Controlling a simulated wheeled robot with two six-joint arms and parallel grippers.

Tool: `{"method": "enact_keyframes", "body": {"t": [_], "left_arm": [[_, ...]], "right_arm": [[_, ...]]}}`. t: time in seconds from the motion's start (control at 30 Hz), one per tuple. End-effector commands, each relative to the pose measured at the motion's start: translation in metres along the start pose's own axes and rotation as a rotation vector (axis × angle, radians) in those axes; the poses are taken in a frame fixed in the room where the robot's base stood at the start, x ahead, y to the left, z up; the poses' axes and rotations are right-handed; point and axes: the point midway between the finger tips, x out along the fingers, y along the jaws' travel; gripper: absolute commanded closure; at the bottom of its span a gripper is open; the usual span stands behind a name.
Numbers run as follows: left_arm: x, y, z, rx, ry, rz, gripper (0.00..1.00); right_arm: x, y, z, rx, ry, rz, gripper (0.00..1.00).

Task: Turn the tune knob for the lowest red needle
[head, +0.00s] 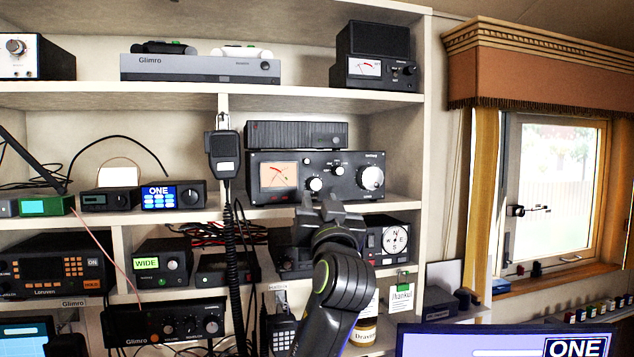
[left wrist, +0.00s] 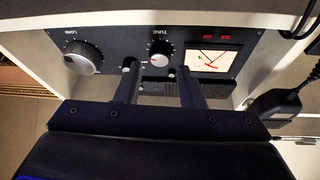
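The tuner (head: 290,200) is a black box on the middle shelf. Its tune knob (head: 315,184), with a pale face, sits between the lit meter (head: 278,175) and a small knob. The meter shows dark and red marks; the exact red needle reading is too small to tell. In the upside-down left wrist view are the tune knob (left wrist: 160,54), labelled TUNE, and the meter (left wrist: 209,57). My left gripper (head: 328,206) is in front of and below the tuner's face. Its fingers (left wrist: 157,78) are apart and empty, with the tune knob beyond the gap. My right gripper is not in view.
A large load knob (head: 370,177) is right of the tune knob. A hand microphone (head: 223,155) with a coiled cord hangs left of the tuner. Shelf boards and other radios are close around; a compass dial (head: 394,240) is below right. A screen (head: 500,341) stands at lower right.

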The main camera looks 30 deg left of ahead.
Motion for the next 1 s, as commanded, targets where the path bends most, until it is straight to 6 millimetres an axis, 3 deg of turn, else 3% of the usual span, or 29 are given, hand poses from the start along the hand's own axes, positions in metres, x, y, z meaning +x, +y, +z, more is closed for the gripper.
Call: {"method": "enact_keyframes", "body": {"t": [0.1, 0.23, 0.63, 0.87, 1.0], "left_arm": [[0.022, -0.001, -0.003, 0.003, -0.001, -0.002, 0.65], [0.035, -0.001, -0.002, 0.001, 0.000, -0.001, 0.65], [0.041, 0.000, 0.000, -0.001, 0.000, 0.000, 0.65], [0.041, 0.000, 0.000, -0.001, 0.000, 0.000, 0.95], [0.041, 0.000, 0.001, -0.010, 0.001, -0.003, 0.97]], "right_arm": [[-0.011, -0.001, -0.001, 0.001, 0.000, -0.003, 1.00], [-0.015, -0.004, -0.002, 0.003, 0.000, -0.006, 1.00], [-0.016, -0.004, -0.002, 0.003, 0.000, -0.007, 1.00], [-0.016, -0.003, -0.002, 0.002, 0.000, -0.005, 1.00], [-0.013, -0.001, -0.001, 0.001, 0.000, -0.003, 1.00]]}}
